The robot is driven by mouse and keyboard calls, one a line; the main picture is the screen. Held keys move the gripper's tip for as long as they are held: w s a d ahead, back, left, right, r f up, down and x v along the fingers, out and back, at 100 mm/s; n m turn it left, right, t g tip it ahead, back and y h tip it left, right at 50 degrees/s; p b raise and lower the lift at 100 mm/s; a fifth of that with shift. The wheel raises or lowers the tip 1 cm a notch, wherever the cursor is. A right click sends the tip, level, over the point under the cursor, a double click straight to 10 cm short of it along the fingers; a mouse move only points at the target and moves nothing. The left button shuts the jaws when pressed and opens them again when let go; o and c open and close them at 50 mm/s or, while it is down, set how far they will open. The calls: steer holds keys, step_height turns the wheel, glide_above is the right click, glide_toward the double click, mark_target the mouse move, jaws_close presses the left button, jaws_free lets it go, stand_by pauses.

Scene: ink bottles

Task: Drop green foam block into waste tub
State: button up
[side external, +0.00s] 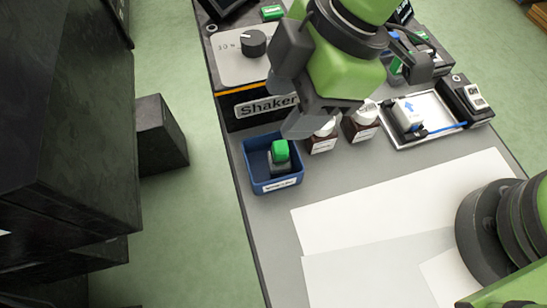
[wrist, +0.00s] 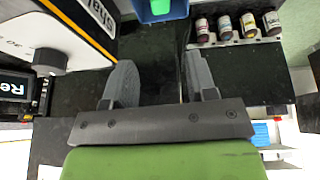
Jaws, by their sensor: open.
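The blue waste tub (side external: 250,172), with a white label on its front, stands at the table's left edge in the side view. A green block (side external: 280,150) with a dark grey part under it is inside the tub, its top near rim height. In the wrist view the tub (wrist: 176,11) shows at the top edge, cut off, with the green block (wrist: 160,7) in it. My gripper (wrist: 157,62) is open, with nothing between its fingers. In the side view my gripper (side external: 303,122) is above and behind the tub, apart from the block; its fingers are partly hidden.
A shaker (side external: 262,106) stands behind the tub. Two brown bottles (side external: 321,141) stand right of the tub, close to my gripper. A silver tray (side external: 436,125) lies farther right. White sheets (side external: 390,210) cover the front of the table. The wrist view shows several capped bottles (wrist: 225,27).

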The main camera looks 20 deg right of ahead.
steer(key=v, duration=0.9)
steer(key=shift+r, duration=0.3)
steer(key=shift+d, duration=0.15)
steer(key=d+r+m+t, duration=0.3)
steer(key=d+r+m, duration=0.5)
steer(key=d, duration=0.4)
steer(key=s+d+m+t+h, duration=0.2)
steer(key=s+d+m+t, duration=0.1)
steer(key=s+d+m, duration=0.4)
steer(key=shift+s+d+m+t+h, duration=0.25)
steer(key=shift+d+m, duration=1.6)
steer(key=shift+m, duration=1.65)
